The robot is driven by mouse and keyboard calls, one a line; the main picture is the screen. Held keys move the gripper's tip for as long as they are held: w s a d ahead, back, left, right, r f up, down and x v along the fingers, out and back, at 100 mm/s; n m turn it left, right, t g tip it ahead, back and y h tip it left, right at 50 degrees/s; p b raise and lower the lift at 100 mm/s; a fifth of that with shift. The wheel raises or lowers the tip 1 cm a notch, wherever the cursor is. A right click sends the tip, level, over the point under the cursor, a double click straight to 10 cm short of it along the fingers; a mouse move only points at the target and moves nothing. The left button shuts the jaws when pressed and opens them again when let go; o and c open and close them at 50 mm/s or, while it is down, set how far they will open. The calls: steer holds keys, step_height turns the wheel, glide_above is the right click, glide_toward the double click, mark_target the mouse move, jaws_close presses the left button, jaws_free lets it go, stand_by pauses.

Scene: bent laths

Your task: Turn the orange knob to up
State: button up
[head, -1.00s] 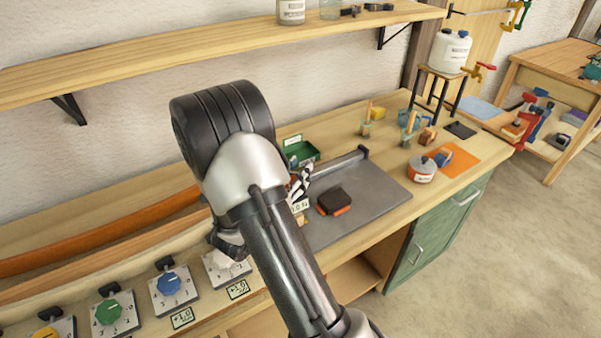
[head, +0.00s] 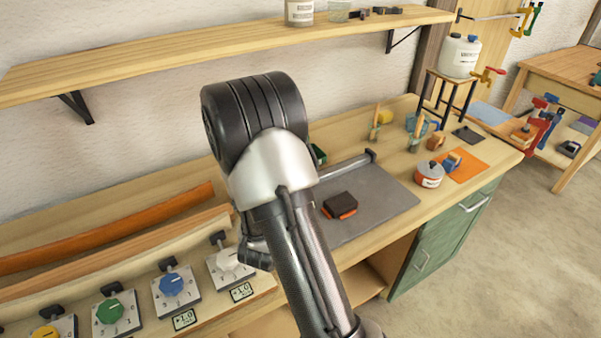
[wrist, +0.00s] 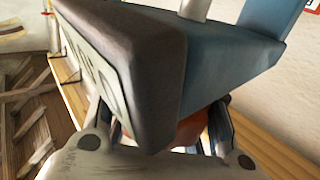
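In the head view, a row of knobs on square plates runs along the bench: yellow (head: 45,332), green (head: 109,311), blue (head: 171,285) and white (head: 227,259). No orange knob shows clearly there; my arm covers the part of the bench right of the white one. In the wrist view, an orange patch (wrist: 191,130) shows low between the fingers of my gripper (wrist: 169,140). A grey-fronted blue block (wrist: 225,55) with a pale marked plate fills the space above and hides most of it. Whether the fingers are closed on anything cannot be told.
A grey mat (head: 382,200) with a dark-and-orange block (head: 340,205) lies right of my arm. An orange-and-white pot (head: 429,176) stands farther right. A long orange lath (head: 110,232) lies behind the knobs. A wooden shelf (head: 200,50) runs above.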

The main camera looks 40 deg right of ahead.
steer(key=shift+o, duration=1.4)
steer(key=shift+s+a+f, duration=0.1)
steer(key=shift+a, duration=0.15)
steer(key=o, duration=0.3)
steer(key=shift+d, duration=0.1)
steer(key=shift+v, duration=4)
steer(key=shift+o, duration=0.3)
